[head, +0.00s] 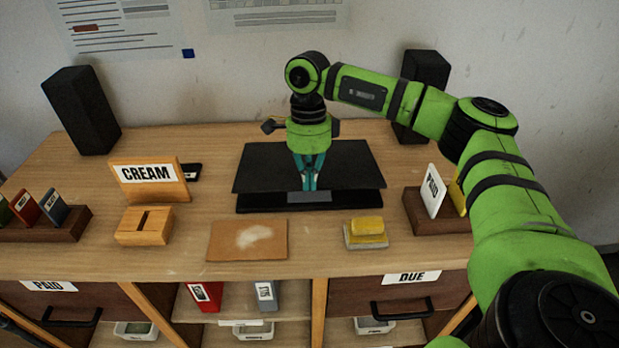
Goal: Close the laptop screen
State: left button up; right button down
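The black laptop sits at the middle of the wooden desk. Its dark screen (257,168) is folded low over the base (255,201), and the base's front strip with a grey touchpad still shows below the screen's edge. My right gripper (309,186) points down over the middle of the laptop, with its teal fingers together and nothing between them. The fingertips are at the screen's front edge; whether they touch it I cannot tell. The gripper hides part of the screen. My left gripper is not in view.
Black speakers (81,109) stand at the back corners. A CREAM sign (149,181) and a slotted wooden block (145,226) are at left. In front lie a brown mat (247,240) and a yellow-topped block (366,232). A card holder (428,216) stands right of the laptop.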

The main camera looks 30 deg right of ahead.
jog(key=shift+t, duration=0.4)
jog(key=f+b, duration=0.1)
jog(key=s+f+b, duration=0.1)
jog(key=a+f+b, duration=0.1)
jog(key=f, duration=0.1)
jog(key=shift+s, duration=0.25)
jog(key=shift+f, duration=0.15)
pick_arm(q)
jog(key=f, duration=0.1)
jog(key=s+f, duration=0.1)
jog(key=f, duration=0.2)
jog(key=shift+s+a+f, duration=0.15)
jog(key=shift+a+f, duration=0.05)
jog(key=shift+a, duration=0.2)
pick_arm(e)
jog(key=shift+d, duration=0.1)
jog(key=shift+f, duration=0.1)
